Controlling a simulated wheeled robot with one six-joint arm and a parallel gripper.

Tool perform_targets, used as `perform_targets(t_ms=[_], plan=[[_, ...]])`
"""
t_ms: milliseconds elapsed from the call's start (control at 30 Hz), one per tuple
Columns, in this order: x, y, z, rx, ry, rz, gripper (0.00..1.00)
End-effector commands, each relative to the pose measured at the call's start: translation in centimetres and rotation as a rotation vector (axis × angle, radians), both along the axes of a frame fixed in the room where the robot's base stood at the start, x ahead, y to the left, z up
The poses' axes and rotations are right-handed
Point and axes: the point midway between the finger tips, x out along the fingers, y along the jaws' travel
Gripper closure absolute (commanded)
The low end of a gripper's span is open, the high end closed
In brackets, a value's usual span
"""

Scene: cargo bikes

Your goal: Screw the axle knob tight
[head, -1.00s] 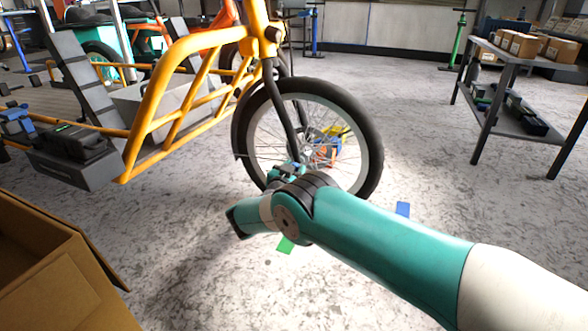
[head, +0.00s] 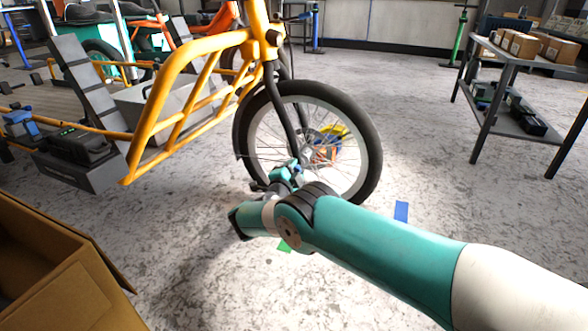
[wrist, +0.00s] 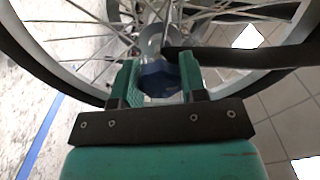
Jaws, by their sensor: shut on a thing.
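The axle knob (wrist: 158,80) shows in the wrist view as a dark blue, rounded piece at the wheel's hub. My gripper (wrist: 158,82) has its two teal fingers on either side of the knob, shut on it. The front wheel (head: 371,150) of the yellow cargo bike (head: 150,110) stands upright in the head view, with a black fork leg (head: 280,105) running down to the hub. In the head view my wrist covers the hub and the knob is hidden. The knob's far side and thread are hidden.
An open cardboard box (head: 75,290) stands at the lower left. A grey shelf table (head: 505,62) with boxes stands at the right. Blue tape (head: 401,211) and green tape (head: 285,246) mark the floor.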

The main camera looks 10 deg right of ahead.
Motion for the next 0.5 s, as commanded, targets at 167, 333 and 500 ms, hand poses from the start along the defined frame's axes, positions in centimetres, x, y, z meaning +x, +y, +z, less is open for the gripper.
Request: perform_targets(t_ms=[167,333,500], plan=[[-0.04,0.13,0.07,0.107,-0.077,0.002,0.84],[-0.03,0.14,0.03,0.186,-0.132,0.002,0.84],[-0.03,0.15,0.01,0.234,-0.168,0.002,0.84]])
